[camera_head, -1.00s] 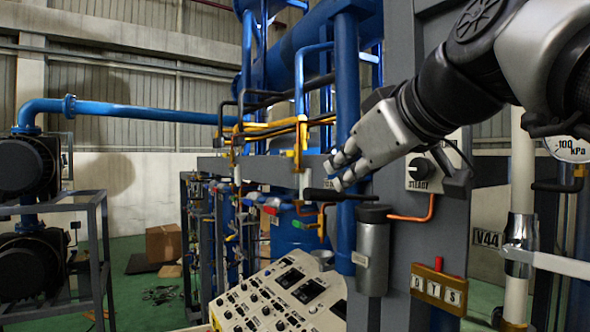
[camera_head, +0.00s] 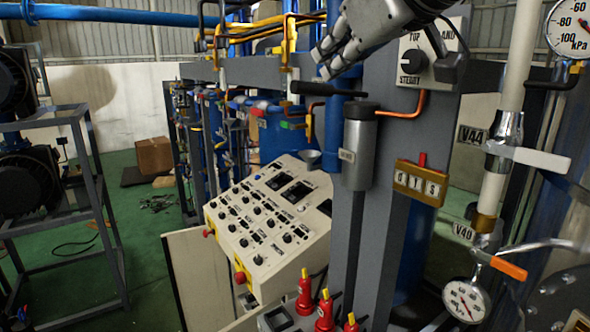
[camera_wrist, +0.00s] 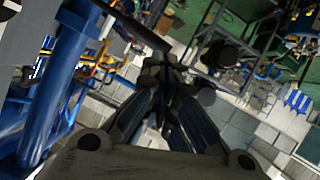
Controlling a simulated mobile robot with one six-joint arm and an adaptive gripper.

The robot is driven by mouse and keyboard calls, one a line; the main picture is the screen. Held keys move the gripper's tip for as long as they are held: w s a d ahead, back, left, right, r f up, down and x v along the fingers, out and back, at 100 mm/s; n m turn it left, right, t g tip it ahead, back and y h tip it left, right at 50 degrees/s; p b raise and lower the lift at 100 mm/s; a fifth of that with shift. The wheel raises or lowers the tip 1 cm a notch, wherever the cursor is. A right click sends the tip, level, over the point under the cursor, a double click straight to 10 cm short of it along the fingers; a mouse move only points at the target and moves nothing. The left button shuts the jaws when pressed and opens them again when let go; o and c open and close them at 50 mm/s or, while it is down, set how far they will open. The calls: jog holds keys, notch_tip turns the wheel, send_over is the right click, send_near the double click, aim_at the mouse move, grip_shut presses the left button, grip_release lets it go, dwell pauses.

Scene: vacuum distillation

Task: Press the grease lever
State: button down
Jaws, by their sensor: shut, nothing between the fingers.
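The grease lever (camera_head: 328,89) is a black bar sticking out to the left from the top of a grey cylinder (camera_head: 357,150) on the grey post. The lever looks roughly level, tilted slightly. My gripper (camera_head: 322,63) is just above the lever in the head view, fingers pointing down-left, shut and empty. A small gap shows between fingertips and lever; contact cannot be told. In the wrist view my gripper (camera_wrist: 160,66) has its fingertips together, and a dark bar that looks like the lever (camera_wrist: 140,28) lies just beyond them.
A copper pipe (camera_head: 408,108) runs from the cylinder toward a STEADY knob panel (camera_head: 417,60) at right. A sloped control panel (camera_head: 270,215) stands below left. A blue pipe (camera_head: 331,130) stands behind the lever. Red valves with yellow tops (camera_head: 325,310) are low in front.

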jog(key=s+d+r+m+t+y+b, duration=0.1)
jog(key=d+r+m+t+y+b, duration=0.1)
jog(key=d, duration=0.4)
jog(key=r+m+y+b, duration=0.1)
jog(key=b, duration=0.1)
jog(key=shift+r+m+t+y+b, duration=0.25)
jog(key=shift+m+t+y+b, duration=0.05)
jog(key=shift+t, duration=0.1)
jog(key=p, duration=0.3)
send_over(332, 89)
jog(key=s+a, duration=0.1)
jog(key=s, duration=0.2)
jog(key=f, duration=0.4)
jog(key=shift+a+f+b, duration=0.25)
jog(key=shift+a+b, duration=0.1)
jog(key=shift+b, duration=0.05)
jog(key=shift+w, duration=0.1)
